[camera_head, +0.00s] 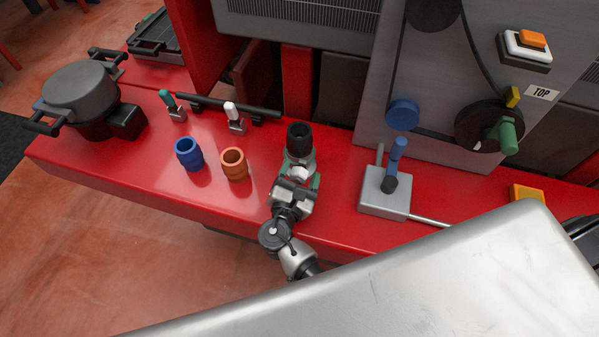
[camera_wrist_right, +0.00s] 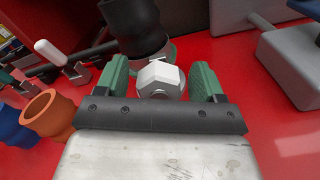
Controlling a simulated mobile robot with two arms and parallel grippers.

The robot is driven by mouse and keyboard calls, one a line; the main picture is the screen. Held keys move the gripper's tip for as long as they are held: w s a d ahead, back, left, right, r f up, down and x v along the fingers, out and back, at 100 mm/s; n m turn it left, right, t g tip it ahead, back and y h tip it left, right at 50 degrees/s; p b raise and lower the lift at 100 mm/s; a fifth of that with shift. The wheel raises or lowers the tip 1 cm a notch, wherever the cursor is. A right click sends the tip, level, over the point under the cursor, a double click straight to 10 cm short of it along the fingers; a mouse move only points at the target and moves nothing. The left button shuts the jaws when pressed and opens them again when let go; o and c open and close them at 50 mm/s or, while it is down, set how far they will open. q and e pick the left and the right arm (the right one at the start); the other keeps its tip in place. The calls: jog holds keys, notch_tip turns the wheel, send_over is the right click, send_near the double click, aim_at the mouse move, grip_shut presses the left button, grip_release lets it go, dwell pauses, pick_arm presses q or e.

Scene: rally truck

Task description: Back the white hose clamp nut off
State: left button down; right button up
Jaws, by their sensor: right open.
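The white hose clamp nut (camera_wrist_right: 160,76) is a hexagonal nut on a grey clamp at the foot of an upright black hose (camera_wrist_right: 133,22). In the head view the nut (camera_head: 299,173) shows small, below the black hose (camera_head: 299,136). My right gripper (camera_wrist_right: 161,83) is open, with one green finger on each side of the nut. A gap shows between the nut and each finger. In the head view my right gripper (camera_head: 298,180) is in front of the hose and partly hides the clamp. My left gripper is not in view.
On the red ledge (camera_head: 140,183) stand a blue cap (camera_head: 188,154), an orange cap (camera_head: 233,164), a green lever (camera_head: 168,100) and a white lever (camera_head: 233,113). A grey box with a blue lever (camera_head: 385,192) stands to the right. A black pot (camera_head: 80,98) stands at the left.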

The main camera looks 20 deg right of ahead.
jog(key=v, duration=1.1)
jog(key=shift+w, duration=0.1)
